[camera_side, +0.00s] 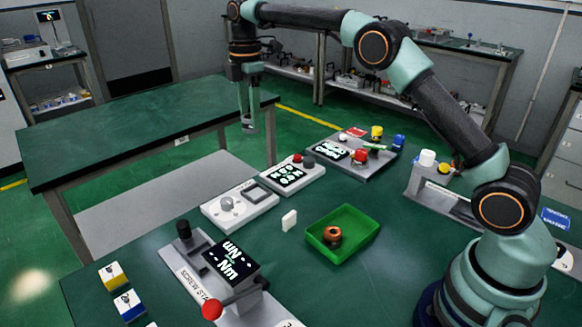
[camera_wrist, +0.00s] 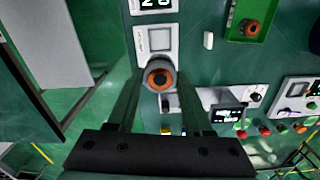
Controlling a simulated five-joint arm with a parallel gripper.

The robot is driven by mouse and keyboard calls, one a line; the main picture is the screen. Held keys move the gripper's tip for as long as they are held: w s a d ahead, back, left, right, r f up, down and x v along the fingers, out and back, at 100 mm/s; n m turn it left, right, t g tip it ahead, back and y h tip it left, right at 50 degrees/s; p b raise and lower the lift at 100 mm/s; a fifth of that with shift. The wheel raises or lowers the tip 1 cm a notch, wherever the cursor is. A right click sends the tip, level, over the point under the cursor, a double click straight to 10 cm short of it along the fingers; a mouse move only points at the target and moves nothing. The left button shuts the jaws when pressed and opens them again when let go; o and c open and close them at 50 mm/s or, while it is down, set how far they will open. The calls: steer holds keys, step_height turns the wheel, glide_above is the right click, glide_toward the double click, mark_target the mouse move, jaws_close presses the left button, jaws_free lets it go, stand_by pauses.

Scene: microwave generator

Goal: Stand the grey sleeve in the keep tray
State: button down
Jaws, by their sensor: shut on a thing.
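My gripper (camera_side: 248,112) hangs high in the air at the left, near the edge of the green table behind. It is shut on the grey sleeve (camera_side: 249,126), which hangs below its fingers. In the wrist view the sleeve (camera_wrist: 159,68) sits between my two fingers (camera_wrist: 158,88), with an orange ring and dark centre facing the camera. The green tray (camera_side: 367,239) stands on the bench, well to the right of and below my gripper. It holds a copper-coloured round part (camera_side: 332,236) and has bare floor around it. The tray also shows top right in the wrist view (camera_wrist: 234,30).
A small white block (camera_side: 289,220) stands left of the tray. A screw station (camera_side: 230,285) with a red-knobbed lever is in front. A device with coloured buttons (camera_side: 370,148) stands at the back.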

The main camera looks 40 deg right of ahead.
steer(key=shift+s+d+r, duration=0.25)
steer(key=shift+d+r, duration=0.05)
steer(key=shift+r, duration=0.3)
steer(key=s+d+r, duration=0.2)
steer(key=s+d, duration=0.4)
steer(key=s, duration=0.4)
steer(key=m, duration=0.1)
glide_above(351, 228)
step_height(351, 228, down, 4)
step_height(351, 228, down, 20)
steer(key=shift+s, duration=0.1)
steer(key=shift+f, duration=0.1)
steer(key=shift+c, duration=1.5)
jaws_free()
